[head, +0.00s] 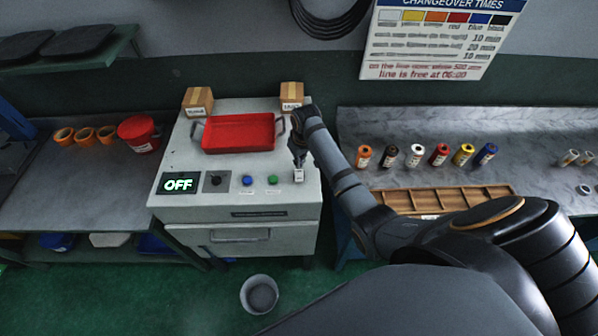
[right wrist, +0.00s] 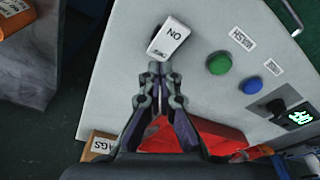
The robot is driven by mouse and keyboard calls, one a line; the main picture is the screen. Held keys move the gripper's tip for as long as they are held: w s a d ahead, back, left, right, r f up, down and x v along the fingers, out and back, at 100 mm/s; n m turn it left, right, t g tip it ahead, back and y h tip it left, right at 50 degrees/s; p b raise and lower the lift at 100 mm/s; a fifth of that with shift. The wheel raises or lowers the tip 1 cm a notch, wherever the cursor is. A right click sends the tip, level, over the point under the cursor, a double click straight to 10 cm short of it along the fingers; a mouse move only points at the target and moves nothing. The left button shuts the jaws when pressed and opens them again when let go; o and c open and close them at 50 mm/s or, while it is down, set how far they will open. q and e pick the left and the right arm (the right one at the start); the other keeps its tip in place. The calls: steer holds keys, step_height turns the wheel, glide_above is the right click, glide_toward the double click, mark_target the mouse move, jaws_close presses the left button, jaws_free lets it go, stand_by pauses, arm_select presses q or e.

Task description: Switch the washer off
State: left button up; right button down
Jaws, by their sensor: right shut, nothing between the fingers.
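The washer (head: 240,212) is a pale grey cabinet with a sloped control panel. Its display (head: 178,184) shows OFF in green. Right of it are a black knob (head: 215,181), a blue button (head: 247,180) and a green button (head: 272,179). A white rocker switch (head: 299,175) sits at the panel's right end. In the right wrist view the switch (right wrist: 170,38) bears the letters ON. My right gripper (right wrist: 160,68) is shut and empty, its tips right at the switch's edge; I cannot tell whether they touch. In the head view the right gripper (head: 298,158) is just behind the switch. My left gripper is out of view.
A red tray (head: 238,134) lies on the washer, with cardboard boxes (head: 198,101) behind. A bench (head: 90,170) with a red bucket (head: 139,133) stands left. Coloured rolls (head: 440,154) and a wooden tray (head: 430,201) are on the right bench. A bin (head: 260,294) stands on the floor.

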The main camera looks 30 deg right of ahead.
mark_target(299, 172)
steer(key=shift+r, duration=2)
steer(key=shift+f, duration=0.1)
